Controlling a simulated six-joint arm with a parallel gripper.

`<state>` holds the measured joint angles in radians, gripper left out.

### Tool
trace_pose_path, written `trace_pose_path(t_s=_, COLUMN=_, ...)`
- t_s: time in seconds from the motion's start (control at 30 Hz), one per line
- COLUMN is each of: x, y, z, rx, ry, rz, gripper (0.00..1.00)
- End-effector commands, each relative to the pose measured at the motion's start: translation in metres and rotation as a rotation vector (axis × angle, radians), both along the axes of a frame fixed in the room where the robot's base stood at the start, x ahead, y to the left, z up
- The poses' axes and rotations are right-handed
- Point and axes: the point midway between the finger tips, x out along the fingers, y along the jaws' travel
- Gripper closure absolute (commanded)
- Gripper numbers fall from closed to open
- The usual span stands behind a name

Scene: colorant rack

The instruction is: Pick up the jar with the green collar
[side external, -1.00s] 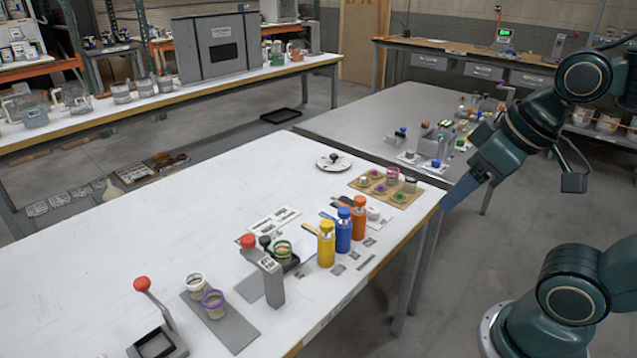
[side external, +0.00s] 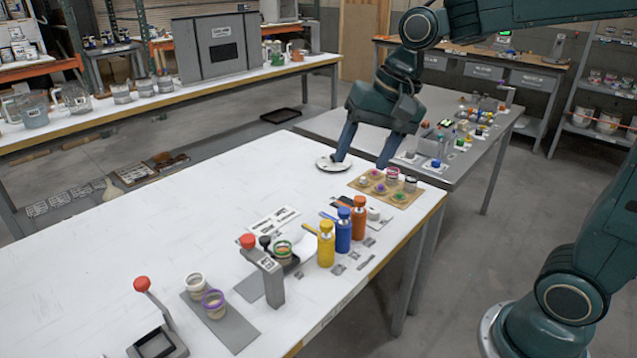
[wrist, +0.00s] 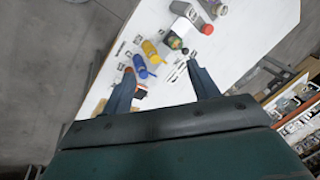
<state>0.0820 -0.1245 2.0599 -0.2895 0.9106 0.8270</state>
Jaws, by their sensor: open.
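The jar with the green collar (side external: 283,250) stands in the side view at the grey press-like stand (side external: 270,278), just right of its red knob. My gripper (side external: 360,163) is open and empty, fingers pointing down, above the far end of the white table near the round white plate (side external: 328,166). It is well apart from the jar, on the far side of the bottles.
Yellow (side external: 326,244), blue (side external: 343,230) and orange (side external: 359,217) bottles stand between the jar and a tan tray (side external: 403,197) of small jars. A purple-collared jar (side external: 213,304) and a white-collared jar (side external: 194,286) stand at the front left.

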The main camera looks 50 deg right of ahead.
Motion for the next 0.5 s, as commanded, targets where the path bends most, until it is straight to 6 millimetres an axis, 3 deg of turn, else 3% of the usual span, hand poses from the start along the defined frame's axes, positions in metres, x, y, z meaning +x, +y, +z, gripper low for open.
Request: trace_pose_path(t_s=0.5, x=0.103, y=-0.001, z=-0.059, rx=0.197, ry=0.227, rz=-0.389, gripper=0.40)
